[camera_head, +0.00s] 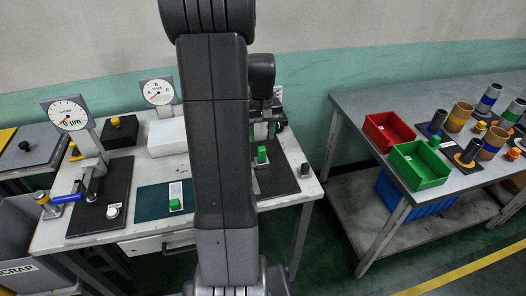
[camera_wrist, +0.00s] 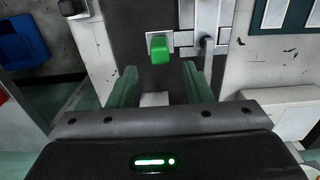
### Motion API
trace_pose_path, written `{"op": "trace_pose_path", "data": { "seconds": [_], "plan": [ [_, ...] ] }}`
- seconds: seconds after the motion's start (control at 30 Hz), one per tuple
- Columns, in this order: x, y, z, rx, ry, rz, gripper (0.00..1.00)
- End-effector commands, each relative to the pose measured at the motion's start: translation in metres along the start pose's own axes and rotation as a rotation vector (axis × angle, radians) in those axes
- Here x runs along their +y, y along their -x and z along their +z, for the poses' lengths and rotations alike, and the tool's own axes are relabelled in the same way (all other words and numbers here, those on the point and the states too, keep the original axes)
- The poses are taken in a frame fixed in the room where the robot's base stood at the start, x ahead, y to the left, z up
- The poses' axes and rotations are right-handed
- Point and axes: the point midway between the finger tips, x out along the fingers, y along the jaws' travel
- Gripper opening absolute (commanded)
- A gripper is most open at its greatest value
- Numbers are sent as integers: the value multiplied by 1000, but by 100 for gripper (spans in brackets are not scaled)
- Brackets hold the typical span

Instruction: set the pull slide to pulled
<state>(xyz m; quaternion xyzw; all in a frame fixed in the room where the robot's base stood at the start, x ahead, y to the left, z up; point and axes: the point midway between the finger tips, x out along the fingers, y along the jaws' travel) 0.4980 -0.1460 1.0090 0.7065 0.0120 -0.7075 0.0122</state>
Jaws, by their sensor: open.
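A green block-shaped handle (camera_wrist: 160,47) stands on a pale plate on a dark panel in the wrist view. It appears to be the green block (camera_head: 262,154) beside my arm in the head view. A grey metal bracket with an upright bar (camera_wrist: 207,45) stands just right of it in the wrist view. I cannot tell for certain which part is the pull slide, or its position. My gripper (camera_wrist: 160,80) is open, with its two greenish fingers apart and nothing visible between them. The green handle lies beyond the fingertips, roughly centred between them. In the head view my arm hides part of the station.
Two dial gauges (camera_head: 69,113) (camera_head: 158,91) stand on the left of the white bench (camera_head: 50,235). Another green block (camera_head: 175,205) sits on a teal mat. A small dark post (camera_head: 304,170) stands near the bench's right edge. A side table holds red (camera_head: 388,133) and green (camera_head: 420,165) bins.

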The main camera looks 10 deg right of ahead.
Motion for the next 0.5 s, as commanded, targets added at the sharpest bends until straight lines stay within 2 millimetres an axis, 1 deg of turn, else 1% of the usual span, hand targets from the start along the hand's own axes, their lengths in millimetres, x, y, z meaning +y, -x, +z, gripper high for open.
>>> {"op": "trace_pose_path", "data": {
  "seconds": [0.03,0.2,0.3,0.4,0.5],
  "plan": [
    [0,-12,1,-7,0,-2,45],
    [0,-47,1,-5,0,-1,45],
    [0,-63,0,-3,0,-1,45],
    [0,-74,0,-2,0,-1,45],
    [0,-81,0,0,0,-1,45]
  ]
}}
